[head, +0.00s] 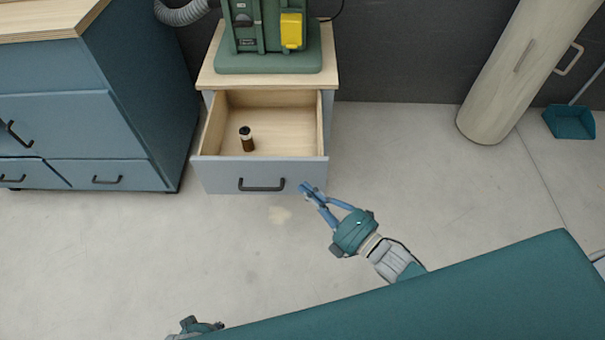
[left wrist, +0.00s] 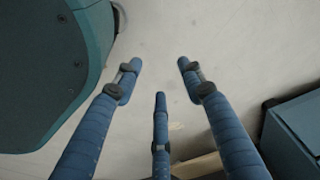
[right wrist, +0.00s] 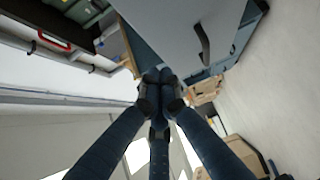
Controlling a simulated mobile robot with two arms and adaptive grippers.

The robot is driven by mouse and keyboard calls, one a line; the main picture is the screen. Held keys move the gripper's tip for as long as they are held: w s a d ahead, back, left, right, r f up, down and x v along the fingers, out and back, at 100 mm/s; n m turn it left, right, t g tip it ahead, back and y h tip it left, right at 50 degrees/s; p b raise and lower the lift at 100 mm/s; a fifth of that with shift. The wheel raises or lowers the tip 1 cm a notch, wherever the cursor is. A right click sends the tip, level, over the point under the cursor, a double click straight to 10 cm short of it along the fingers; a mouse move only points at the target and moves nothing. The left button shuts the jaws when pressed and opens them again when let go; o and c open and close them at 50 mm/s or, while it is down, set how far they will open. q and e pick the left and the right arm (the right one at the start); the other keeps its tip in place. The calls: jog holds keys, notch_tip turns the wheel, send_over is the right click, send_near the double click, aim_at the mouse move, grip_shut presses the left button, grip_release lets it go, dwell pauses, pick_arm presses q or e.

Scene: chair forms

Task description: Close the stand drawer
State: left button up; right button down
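The stand (head: 333,62) has a wooden top and a single drawer, which is pulled well open. Its grey-blue front (head: 215,175) carries a dark bar handle (head: 262,187). My left gripper (left wrist: 160,82) is open and empty over the floor.
A green machine (head: 268,35) with a yellow box stands on the stand. A blue cabinet (head: 140,110) is to the left. A pale cylinder (head: 520,70) and a teal dustpan (head: 569,122) are to the right. The floor in front of the drawer is mostly clear.

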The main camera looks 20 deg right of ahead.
aim_at(290, 163)
pick_arm(q)
jog(key=shift+w+d+r+b, duration=0.15)
jog(key=shift+w+r, duration=0.2)
jog(key=shift+r, duration=0.25)
jog(key=shift+w+a+r+b, duration=0.15)
jog(key=shift+w+r, duration=0.2)
jog(key=shift+r, duration=0.25)
pick_arm(e)
jog(key=shift+w, duration=2.9)
pick_arm(q)
jog(key=shift+d, duration=0.1)
